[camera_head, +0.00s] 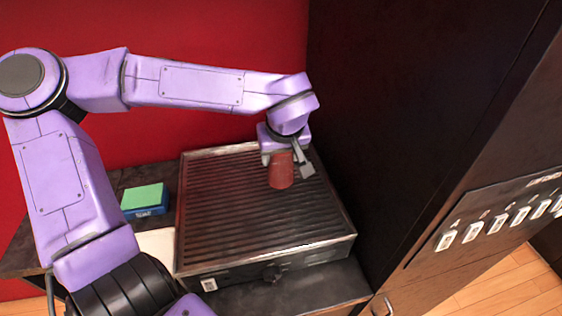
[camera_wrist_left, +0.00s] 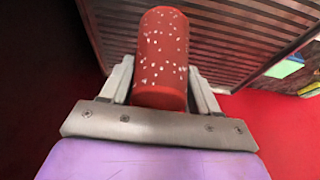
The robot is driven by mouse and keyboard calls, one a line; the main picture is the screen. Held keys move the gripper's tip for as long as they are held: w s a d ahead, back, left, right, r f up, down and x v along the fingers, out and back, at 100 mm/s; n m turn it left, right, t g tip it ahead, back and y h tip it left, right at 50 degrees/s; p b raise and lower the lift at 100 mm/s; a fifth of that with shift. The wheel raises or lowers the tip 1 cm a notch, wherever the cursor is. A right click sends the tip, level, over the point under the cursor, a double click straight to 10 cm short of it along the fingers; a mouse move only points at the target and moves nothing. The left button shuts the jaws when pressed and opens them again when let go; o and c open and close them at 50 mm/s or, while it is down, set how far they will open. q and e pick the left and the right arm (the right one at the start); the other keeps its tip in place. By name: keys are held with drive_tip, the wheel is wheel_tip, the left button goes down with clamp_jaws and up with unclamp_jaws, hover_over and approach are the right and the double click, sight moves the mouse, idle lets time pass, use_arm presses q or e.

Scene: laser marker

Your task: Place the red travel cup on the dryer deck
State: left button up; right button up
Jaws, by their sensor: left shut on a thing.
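The red travel cup (camera_head: 281,170) is at the back right of the dryer deck (camera_head: 225,215), a ribbed dark metal surface with a raised frame. In the left wrist view the cup (camera_wrist_left: 162,55) is red with pale specks and sits between the fingers. My left gripper (camera_head: 288,168) comes in over the deck from the left and is shut on the cup. It also shows in the left wrist view (camera_wrist_left: 160,95). The cup is above or on the ribs; I cannot tell whether its base touches them. My right gripper is not in view.
A green and blue sponge-like block (camera_head: 145,198) lies left of the deck. A tall dark cabinet (camera_head: 400,120) stands close on the right, with a row of labelled switches (camera_head: 498,222). A red wall is behind. Most of the deck's front and left is clear.

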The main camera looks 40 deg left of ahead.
sight(273, 169)
use_arm(q)
drive_tip(key=s+f, duration=0.1)
drive_tip(key=s, duration=0.1)
drive_tip(key=shift+s+a+f, duration=0.15)
drive_tip(key=shift+s+f, duration=0.15)
drive_tip(key=shift+f, duration=0.85)
drive_tip(key=w+f, duration=0.2)
drive_tip(key=w, duration=0.1)
drive_tip(key=shift+w+f, duration=0.25)
drive_tip(key=o, duration=1)
drive_tip(key=shift+s+r, duration=0.1)
drive_tip(key=shift+s, duration=0.05)
drive_tip(key=shift+c, duration=0.2)
drive_tip(key=shift+o, duration=1)
drive_tip(key=shift+s+r, duration=0.15)
drive_tip(key=shift+s, duration=0.25)
drive_tip(key=shift+s+r, duration=0.1)
drive_tip(key=shift+s, duration=0.15)
drive_tip(key=shift+w, duration=0.35)
drive_tip(key=shift+r, duration=0.15)
drive_tip(key=v, duration=1.1)
drive_tip(key=shift+s+r+b, duration=0.2)
drive_tip(key=shift+b, duration=0.15)
drive_tip(key=shift+r, duration=0.1)
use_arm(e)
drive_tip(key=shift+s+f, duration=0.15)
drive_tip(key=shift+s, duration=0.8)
